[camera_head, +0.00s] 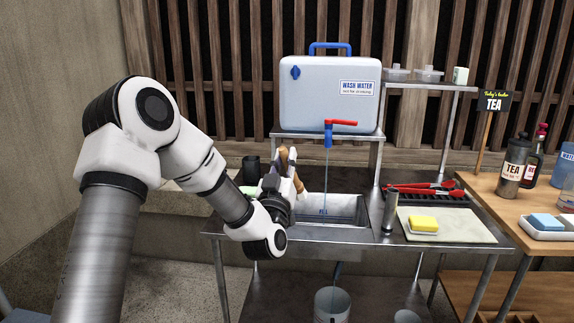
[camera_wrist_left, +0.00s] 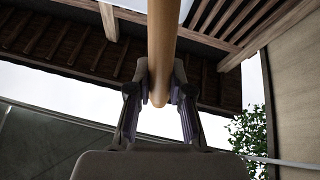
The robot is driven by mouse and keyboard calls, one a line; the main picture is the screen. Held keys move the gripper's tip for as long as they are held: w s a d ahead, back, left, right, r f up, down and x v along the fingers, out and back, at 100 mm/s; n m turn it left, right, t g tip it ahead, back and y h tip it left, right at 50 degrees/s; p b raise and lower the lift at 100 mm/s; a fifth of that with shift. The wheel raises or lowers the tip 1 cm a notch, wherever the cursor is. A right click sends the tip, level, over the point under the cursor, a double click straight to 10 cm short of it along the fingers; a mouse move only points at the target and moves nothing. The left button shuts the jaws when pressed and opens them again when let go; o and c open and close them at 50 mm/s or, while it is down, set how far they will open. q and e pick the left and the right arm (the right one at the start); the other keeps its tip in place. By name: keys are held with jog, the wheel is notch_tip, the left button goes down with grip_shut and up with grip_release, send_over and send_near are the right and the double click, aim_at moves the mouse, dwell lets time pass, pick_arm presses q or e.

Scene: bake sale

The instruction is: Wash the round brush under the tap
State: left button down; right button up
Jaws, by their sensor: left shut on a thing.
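My left gripper (camera_head: 287,181) is shut on a wooden handle at the left end of the metal sink (camera_head: 350,212). I take it for the round brush (camera_head: 284,158); its handle also shows between the fingers in the left wrist view (camera_wrist_left: 163,50). The brush's head cannot be made out. The blue tap (camera_head: 328,136) with a red lever (camera_head: 342,123) sticks out below the wash water container (camera_head: 312,95). A thin bluish stream (camera_head: 326,175) runs from it into the sink. The gripper is left of the stream, apart from it. My right gripper is out of view.
A dark cup (camera_head: 251,169) stands left of the gripper. Right of the sink are a metal cylinder (camera_head: 391,211), a yellow sponge (camera_head: 423,224) on a pale board (camera_head: 452,227), and red-handled tools (camera_head: 422,189). A bucket (camera_head: 331,304) stands below. A wooden table (camera_head: 486,188) holds tea things.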

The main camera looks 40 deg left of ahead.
pick_arm(q)
jog(key=shift+w, duration=0.4)
jog(key=w+f+b, duration=0.1)
jog(key=w+f, duration=0.1)
jog(key=w, duration=1)
jog(key=shift+w+a+f+b, duration=0.15)
jog(key=shift+a+f+b, duration=0.15)
jog(key=shift+a+b, duration=0.1)
jog(key=shift+s+d+b, duration=0.15)
jog(key=shift+s+b, duration=0.05)
jog(key=shift+s, duration=1.85)
jog(key=shift+s+d+b, duration=0.1)
jog(key=shift+s+b, duration=0.05)
jog(key=shift+s, duration=1.85)
